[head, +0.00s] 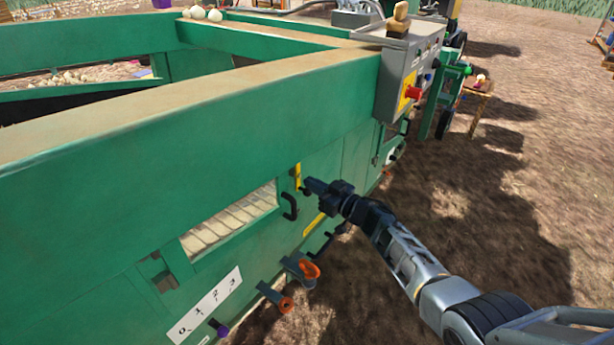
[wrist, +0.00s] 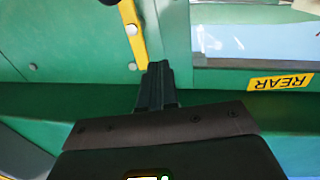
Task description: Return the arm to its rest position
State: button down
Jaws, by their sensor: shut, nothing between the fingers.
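My gripper (head: 318,187) is at the end of my outstretched arm, close to the side panel of the green machine (head: 190,145). In the wrist view my gripper (wrist: 158,70) shows its fingers together with nothing between them. A yellow strip (head: 297,176) on the panel is just left of the fingertips in the head view. The yellow strip (wrist: 132,32) also shows in the wrist view, just beyond the fingertips. I cannot tell whether the fingers touch the panel.
A black handle (head: 290,207), an orange-ended lever (head: 309,269) and a purple knob (head: 219,328) stick out of the panel. A grey control box (head: 405,75) with a red knob (head: 413,92) is farther along. Bare soil (head: 510,210) on the right is open.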

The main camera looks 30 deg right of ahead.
jog(key=d+p+v, duration=0.1)
jog(key=p+v, duration=0.1)
jog(key=v, duration=0.5)
jog(key=shift+s, duration=0.1)
jog(key=s+a+m+t+h, duration=0.1)
jog(key=s+a+m+h, duration=0.1)
jog(key=s+a, duration=0.85)
jog(key=s+a+m+t+h, duration=0.1)
jog(key=s+a+m+h, duration=0.15)
jog(key=s+a, duration=0.8)
jog(key=s+d+r+g, duration=0.1)
jog(key=s+r, duration=0.5)
jog(key=s, duration=0.3)
jog(key=s+d+r+g, duration=0.1)
jog(key=s+r+g, duration=0.1)
jog(key=s+r, duration=0.4)
jog(key=s+d+r+n+g, duration=0.1)
jog(key=s+r, duration=0.5)
jog(key=s, duration=0.7)
jog(key=shift+d+r+h, duration=0.2)
jog(key=shift+d+h, duration=0.15)
jog(key=shift+d, duration=0.05)
jog(key=shift+w, duration=0.1)
